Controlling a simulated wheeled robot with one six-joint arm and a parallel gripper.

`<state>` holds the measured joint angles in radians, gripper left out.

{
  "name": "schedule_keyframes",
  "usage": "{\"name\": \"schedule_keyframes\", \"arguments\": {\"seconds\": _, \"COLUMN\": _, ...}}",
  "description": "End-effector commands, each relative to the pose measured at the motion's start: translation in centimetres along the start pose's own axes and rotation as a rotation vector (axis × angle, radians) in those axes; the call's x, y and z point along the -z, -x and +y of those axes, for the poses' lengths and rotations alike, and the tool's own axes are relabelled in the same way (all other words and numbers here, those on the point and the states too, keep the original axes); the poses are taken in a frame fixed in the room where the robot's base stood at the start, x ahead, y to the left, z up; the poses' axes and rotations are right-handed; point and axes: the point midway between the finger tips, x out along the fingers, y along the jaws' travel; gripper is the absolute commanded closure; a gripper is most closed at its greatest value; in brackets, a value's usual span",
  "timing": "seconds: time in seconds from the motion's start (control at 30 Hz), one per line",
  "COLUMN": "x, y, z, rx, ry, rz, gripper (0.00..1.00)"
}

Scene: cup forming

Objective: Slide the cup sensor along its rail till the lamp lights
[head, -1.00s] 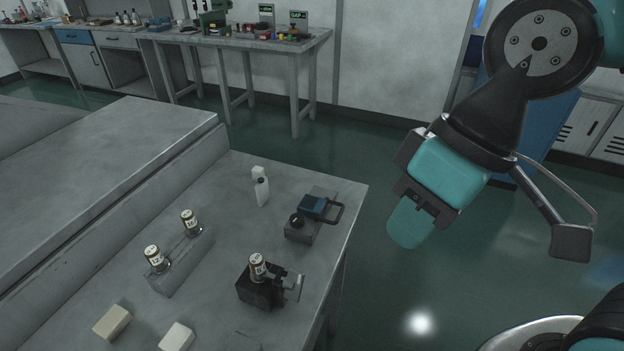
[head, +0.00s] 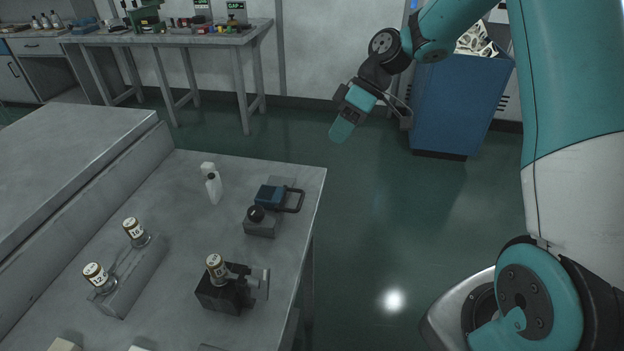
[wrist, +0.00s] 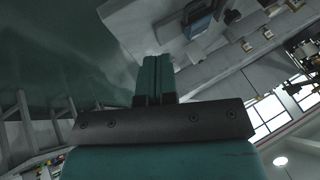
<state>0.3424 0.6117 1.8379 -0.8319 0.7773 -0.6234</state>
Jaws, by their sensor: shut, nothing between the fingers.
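A blue block with a black loop handle (head: 270,196) sits on a grey base (head: 262,229) near the right edge of the near table. A black round knob (head: 256,213) is on that base. I take this for the cup sensor on its rail, but cannot be sure. A white upright piece with a dark spot (head: 211,184) stands behind it to the left; I cannot tell if it is the lamp. No lit lamp shows. My gripper (head: 342,130) is shut and empty, out over the floor beyond the table's right edge. The wrist view shows its fingers (wrist: 153,68) together.
A black fixture (head: 222,294) with a labelled piece and grey T-shaped handle stands in front on the table (head: 180,190). A blue cabinet (head: 455,110) stands behind right. Open floor lies right of the table.

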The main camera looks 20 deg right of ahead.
Motion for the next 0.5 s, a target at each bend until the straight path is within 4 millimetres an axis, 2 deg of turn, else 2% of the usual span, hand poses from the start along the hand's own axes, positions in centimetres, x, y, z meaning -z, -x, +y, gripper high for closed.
{"name": "schedule_keyframes", "arguments": {"seconds": 0.4, "x": -0.1, "y": -8.7, "z": -0.2, "rx": 0.004, "ry": -0.002, "rz": -0.005, "gripper": 1.0}}
{"name": "schedule_keyframes", "arguments": {"seconds": 0.5, "x": -0.1, "y": -9.3, "z": -1.7, "rx": 0.003, "ry": -0.002, "rz": -0.003, "gripper": 1.0}}
